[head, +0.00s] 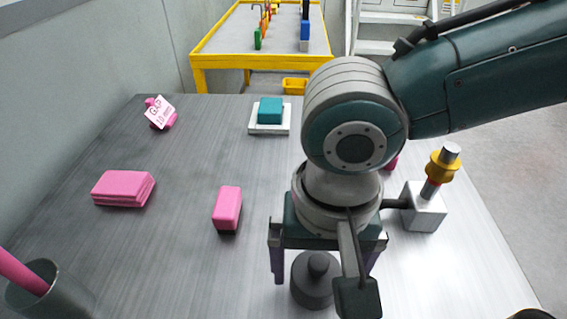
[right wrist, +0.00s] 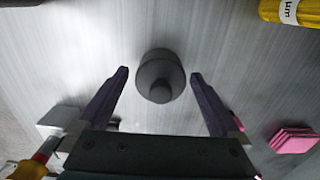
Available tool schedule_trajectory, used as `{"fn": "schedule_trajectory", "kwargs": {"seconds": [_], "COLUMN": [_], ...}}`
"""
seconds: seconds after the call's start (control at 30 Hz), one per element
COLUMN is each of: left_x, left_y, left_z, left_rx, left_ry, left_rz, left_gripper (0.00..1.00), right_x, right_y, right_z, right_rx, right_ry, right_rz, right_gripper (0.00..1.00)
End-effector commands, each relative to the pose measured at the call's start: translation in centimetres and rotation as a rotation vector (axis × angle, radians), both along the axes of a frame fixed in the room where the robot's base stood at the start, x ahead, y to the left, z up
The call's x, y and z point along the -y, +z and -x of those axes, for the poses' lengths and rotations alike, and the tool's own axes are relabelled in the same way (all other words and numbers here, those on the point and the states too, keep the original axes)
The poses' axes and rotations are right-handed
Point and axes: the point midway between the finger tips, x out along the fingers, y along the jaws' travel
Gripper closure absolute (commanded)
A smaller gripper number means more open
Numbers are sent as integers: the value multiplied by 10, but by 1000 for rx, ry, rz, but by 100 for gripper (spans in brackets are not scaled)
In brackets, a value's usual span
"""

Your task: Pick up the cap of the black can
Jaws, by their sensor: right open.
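The black can (head: 311,288) stands upright near the front of the grey table, partly hidden by my right arm. Its dark cap with a round knob (head: 318,264) faces up. In the right wrist view the can (right wrist: 161,70) and the knob (right wrist: 160,92) lie midway between the fingers, with clear gaps on both sides. My right gripper (head: 323,272) is open and empty above the can, pointing down; its purple fingers also show in the right wrist view (right wrist: 159,73). I cannot tell its exact height above the cap.
A pink block (head: 227,206) and a pink stack (head: 123,188) lie to the left. A grey cup (head: 48,291) stands at the front left. A white block with a yellow-ringed post (head: 424,207) is close on the right. A teal block (head: 270,109) sits behind.

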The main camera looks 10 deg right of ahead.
Motion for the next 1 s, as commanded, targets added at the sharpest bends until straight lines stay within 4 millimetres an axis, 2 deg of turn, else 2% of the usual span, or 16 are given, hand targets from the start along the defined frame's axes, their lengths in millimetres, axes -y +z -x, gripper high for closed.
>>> {"fn": "schedule_trajectory", "kwargs": {"seconds": [0.03,0.13,0.4,1.0], "left_x": [0,-1,-3,-4], "left_y": [-4,-6,-6,-6], "left_z": [0,0,0,0], "left_rx": [0,-1,0,-1], "left_ry": [0,0,-5,-5], "left_rz": [-1,-2,-10,-13], "left_gripper": [50,50,50,50], "right_x": [0,0,0,0], "right_y": [-10,-19,-20,-20], "right_z": [0,1,0,0], "right_rx": [-2,-2,-1,0], "right_ry": [-1,-1,0,0], "right_rz": [3,1,0,0], "right_gripper": [0,0,1,69]}}
